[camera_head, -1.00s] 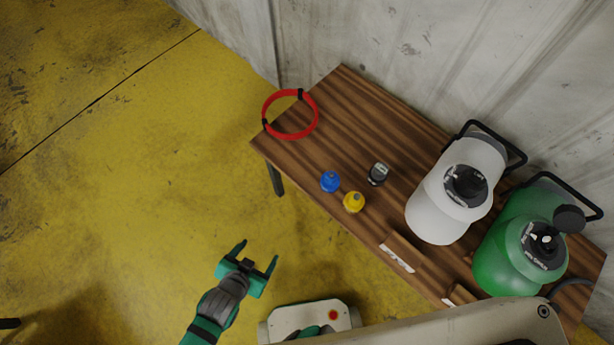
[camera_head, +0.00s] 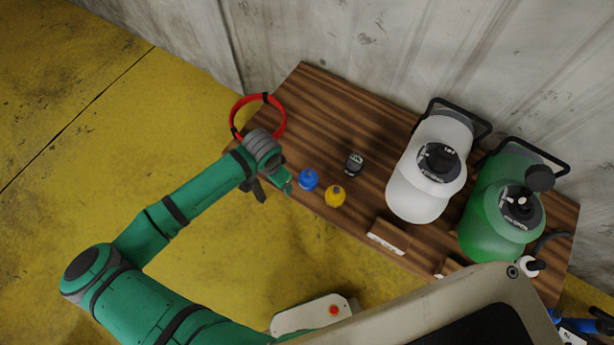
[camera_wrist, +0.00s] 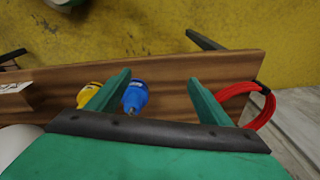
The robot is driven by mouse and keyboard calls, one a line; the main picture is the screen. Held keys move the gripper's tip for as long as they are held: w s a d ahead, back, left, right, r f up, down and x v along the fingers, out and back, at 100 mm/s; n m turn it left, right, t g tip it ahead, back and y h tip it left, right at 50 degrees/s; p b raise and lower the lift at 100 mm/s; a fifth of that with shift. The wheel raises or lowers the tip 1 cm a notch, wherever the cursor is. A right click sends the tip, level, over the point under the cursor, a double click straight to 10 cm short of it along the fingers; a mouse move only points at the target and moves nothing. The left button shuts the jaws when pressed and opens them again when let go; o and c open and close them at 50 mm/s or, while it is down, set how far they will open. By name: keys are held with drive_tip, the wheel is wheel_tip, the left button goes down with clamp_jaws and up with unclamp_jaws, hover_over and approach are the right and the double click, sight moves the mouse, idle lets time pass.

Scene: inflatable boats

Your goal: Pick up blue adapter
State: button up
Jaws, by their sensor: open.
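The blue adapter (camera_head: 308,180) stands on the wooden table near its front edge, just left of a yellow adapter (camera_head: 335,196). My gripper (camera_head: 275,190) is at the table's front edge, left of the blue adapter and close to it. In the wrist view the blue adapter (camera_wrist: 135,96) appears between the two spread green fingers of my gripper (camera_wrist: 157,88), nearer the left finger. The left finger partly covers the yellow adapter (camera_wrist: 88,95). The gripper is open and holds nothing.
A red ring (camera_head: 236,118) lies at the table's left end, behind my wrist. A small black-and-grey piece (camera_head: 354,164) stands behind the adapters. A white jug (camera_head: 415,190) and a green jug (camera_head: 484,230) stand to the right. A wooden block (camera_head: 388,236) lies along the front edge.

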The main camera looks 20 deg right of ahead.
wheel_tip(320, 180, up, 3)
drive_tip(key=m+g, duration=0.1)
drive_tip(key=m, duration=0.1)
hover_over(308, 172)
drive_tip(key=a, duration=0.1)
drive_tip(key=shift+s+a+r+y, duration=0.15)
drive_tip(key=shift+s+r+y, duration=0.05)
drive_tip(key=shift+s+y, duration=0.1)
drive_tip(key=shift+s+d+r, duration=0.1)
drive_tip(key=shift+d, duration=0.45)
wheel_tip(308, 172, down, 5)
drive_tip(key=shift+w+d+f, duration=0.1)
drive_tip(key=shift+w+f, duration=0.1)
drive_tip(key=shift+f, duration=1.2)
drive_tip(key=shift+w+d+f, duration=0.1)
drive_tip(key=shift+w+f, duration=0.1)
drive_tip(key=shift+f, duration=1.2)
drive_tip(key=c, duration=1.1)
